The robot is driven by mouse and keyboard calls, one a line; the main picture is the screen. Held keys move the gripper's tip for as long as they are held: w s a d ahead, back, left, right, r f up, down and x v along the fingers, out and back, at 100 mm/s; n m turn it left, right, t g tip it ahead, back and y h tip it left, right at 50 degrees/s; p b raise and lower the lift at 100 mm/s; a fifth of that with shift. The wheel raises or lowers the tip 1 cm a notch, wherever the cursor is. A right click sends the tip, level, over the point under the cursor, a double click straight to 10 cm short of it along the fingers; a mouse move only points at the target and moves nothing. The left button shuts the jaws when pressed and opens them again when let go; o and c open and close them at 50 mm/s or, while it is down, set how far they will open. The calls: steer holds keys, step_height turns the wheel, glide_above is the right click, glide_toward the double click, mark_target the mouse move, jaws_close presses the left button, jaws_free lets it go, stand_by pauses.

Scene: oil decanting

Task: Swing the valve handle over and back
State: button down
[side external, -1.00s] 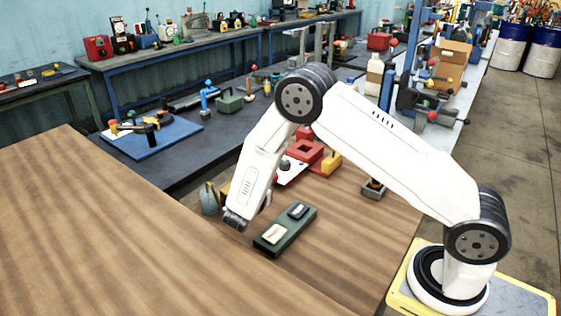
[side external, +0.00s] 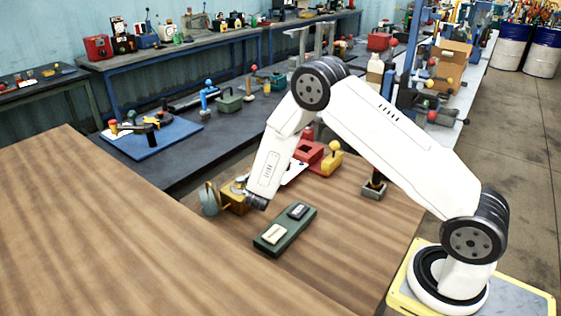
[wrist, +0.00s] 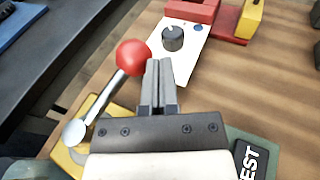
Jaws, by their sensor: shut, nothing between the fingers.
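The valve handle is a silver lever (wrist: 106,95) with a red ball (wrist: 133,57) on its end. In the wrist view it runs from a round silver pivot (wrist: 75,131) up and to the right. The pivot sits on a yellow valve body (wrist: 62,158), which also shows in the side view (side external: 234,203), partly hidden by my arm. My gripper (wrist: 158,66) is shut and empty. Its fingertips are just right of the red ball in the wrist view; I cannot tell whether they touch it. In the side view my gripper (side external: 257,203) is low beside the valve body.
A dark green box with two labelled plates (side external: 285,231) stands close in front of my gripper. A white panel with a black knob (wrist: 172,38), a red block (side external: 307,152) and a yellow block (side external: 331,163) stand behind. The wooden table (side external: 110,225) is clear at the left.

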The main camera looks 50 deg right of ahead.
steer(key=shift+w+d, duration=0.75)
steer(key=shift+w, duration=0.45)
